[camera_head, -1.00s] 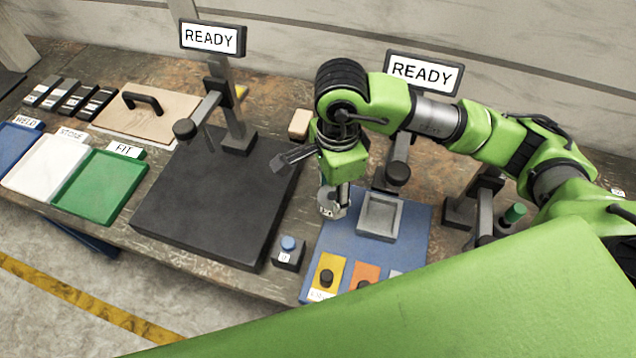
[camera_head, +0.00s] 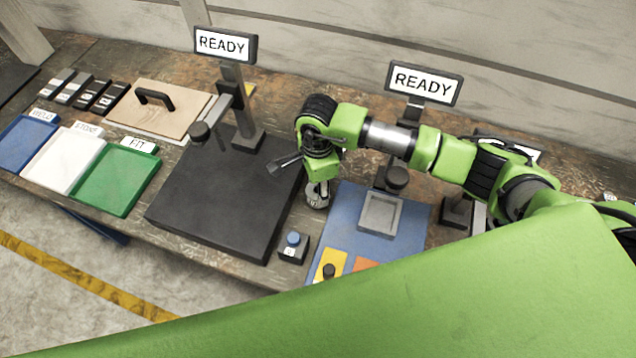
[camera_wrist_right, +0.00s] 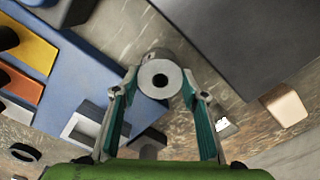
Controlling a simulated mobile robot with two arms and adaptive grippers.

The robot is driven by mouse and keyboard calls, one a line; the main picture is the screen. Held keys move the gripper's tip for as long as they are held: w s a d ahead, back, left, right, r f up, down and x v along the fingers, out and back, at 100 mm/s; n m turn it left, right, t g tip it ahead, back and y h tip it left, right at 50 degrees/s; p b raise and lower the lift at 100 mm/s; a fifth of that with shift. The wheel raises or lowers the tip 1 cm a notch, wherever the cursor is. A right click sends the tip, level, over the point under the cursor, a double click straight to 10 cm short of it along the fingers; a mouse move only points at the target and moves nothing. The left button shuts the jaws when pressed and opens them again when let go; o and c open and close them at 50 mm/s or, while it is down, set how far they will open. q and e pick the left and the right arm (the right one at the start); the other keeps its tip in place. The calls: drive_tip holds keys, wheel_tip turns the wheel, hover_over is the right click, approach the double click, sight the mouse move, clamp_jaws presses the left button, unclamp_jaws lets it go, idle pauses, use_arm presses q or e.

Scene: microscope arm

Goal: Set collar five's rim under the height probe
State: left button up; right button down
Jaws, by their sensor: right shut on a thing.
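My right gripper (camera_head: 316,190) is shut on a grey metal collar (camera_head: 315,198), held in the gap between the black plate (camera_head: 200,208) and the blue mat (camera_head: 346,212). In the right wrist view the collar (camera_wrist_right: 160,78) sits between the fingertips, with its dark round hole facing the camera. A mark on its side is too small to read. A stand on the black plate carries a probe arm with a dark round head (camera_head: 199,132). A second stand with a similar head (camera_head: 397,180) rises behind the blue mat. Both screens read READY. My left gripper is not in view.
A grey square tray (camera_head: 366,222) lies on the blue mat, near yellow and orange pads. A blue-button box (camera_head: 293,247) stands by the black plate's front right corner. Blue, white and green trays (camera_head: 105,205) and a wooden board (camera_head: 185,123) are left. Most of the black plate is clear.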

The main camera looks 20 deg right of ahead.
drive_tip(key=shift+f, duration=0.15)
drive_tip(key=shift+f, duration=0.15)
drive_tip(key=c, duration=1.4)
unclamp_jaws()
drive_tip(key=shift+c, duration=0.2)
drive_tip(key=shift+o, duration=1)
